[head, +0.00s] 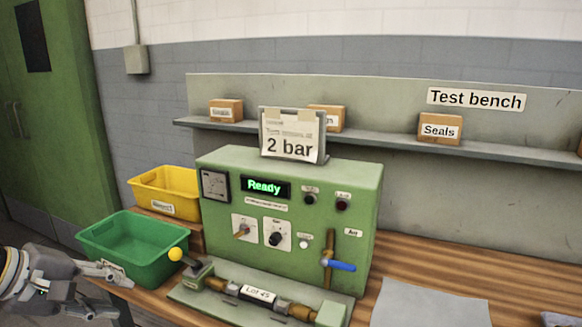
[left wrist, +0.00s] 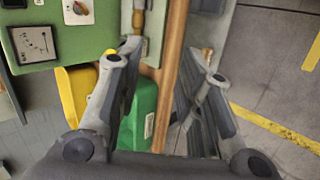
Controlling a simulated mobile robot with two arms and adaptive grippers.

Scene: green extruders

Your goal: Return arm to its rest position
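My left gripper (head: 112,272) is at the left edge of the head view, by the front of the green bin (head: 95,240). In the left wrist view its two fingers (left wrist: 172,62) stand apart with nothing gripped between them. The green bin shows behind the fingers there (left wrist: 146,105). A small grey and dark piece is cut off at the lower right corner of the head view; I cannot tell whether it is my right gripper.
The green test unit (head: 310,240) reads "Ready" and carries a "2 bar" card (head: 290,148). A "Lot 45" part (head: 258,294) lies in the fixture before it. A yellow bin (head: 150,192) stands behind the green one. A grey mat (head: 430,305) lies at right.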

